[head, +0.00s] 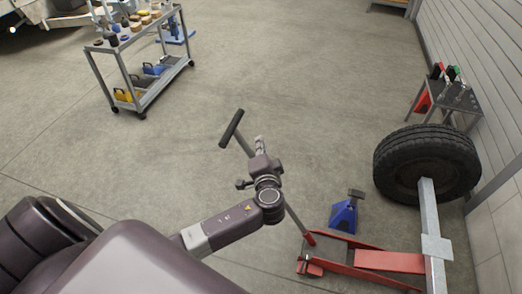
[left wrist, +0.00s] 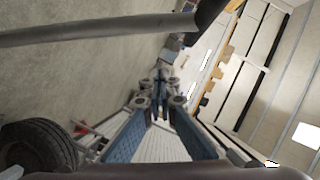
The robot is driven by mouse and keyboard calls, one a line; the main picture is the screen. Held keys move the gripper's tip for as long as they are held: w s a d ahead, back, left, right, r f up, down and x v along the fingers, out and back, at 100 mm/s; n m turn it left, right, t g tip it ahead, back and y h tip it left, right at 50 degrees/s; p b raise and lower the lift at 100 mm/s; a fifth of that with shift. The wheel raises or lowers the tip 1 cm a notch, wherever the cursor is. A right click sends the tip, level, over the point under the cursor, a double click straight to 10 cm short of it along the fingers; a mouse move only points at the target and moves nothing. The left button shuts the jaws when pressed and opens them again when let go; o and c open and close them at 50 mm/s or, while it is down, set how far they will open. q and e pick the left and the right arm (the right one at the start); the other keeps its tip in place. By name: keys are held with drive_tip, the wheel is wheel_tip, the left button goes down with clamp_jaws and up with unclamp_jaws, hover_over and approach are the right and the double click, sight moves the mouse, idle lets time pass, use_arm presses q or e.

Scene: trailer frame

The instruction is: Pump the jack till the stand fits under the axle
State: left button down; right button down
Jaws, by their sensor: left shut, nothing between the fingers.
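The red floor jack (head: 390,262) sits at the lower right under the grey axle (head: 430,215). Its long handle (head: 240,140) slants up and left to a black grip. The handle passes behind my left gripper (head: 259,143), which is shut with nothing between its fingers. In the left wrist view the handle (left wrist: 100,30) crosses above the closed fingertips (left wrist: 160,80), apart from them in the picture. The blue jack stand (head: 344,214) stands on the floor beside the jack, left of the tyre. My right gripper is not in view.
The black tyre (head: 427,163) is on the axle by the right wall. A small side table (head: 452,98) with tools stands behind it. A grey wheeled cart (head: 140,62) with parts is at the upper left. The middle floor is clear.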

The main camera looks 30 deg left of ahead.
use_arm(q)
drive_tip(key=a, duration=0.1)
drive_tip(key=a+f, duration=0.1)
drive_tip(key=a, duration=0.1)
drive_tip(key=a+f+p, duration=0.1)
drive_tip(key=shift+w+a+f, duration=0.1)
drive_tip(key=shift+a+f, duration=0.1)
drive_tip(key=shift+a, duration=0.1)
drive_tip(key=s+a+f+n+b, duration=0.1)
drive_tip(key=s+a+f+b, duration=0.1)
drive_tip(key=a, duration=0.5)
wheel_tip(320, 180, down, 2)
drive_tip(key=shift+a+f+b, duration=0.15)
drive_tip(key=shift+a+b, duration=0.1)
drive_tip(key=shift+b, duration=0.4)
drive_tip(key=shift+a, duration=0.1)
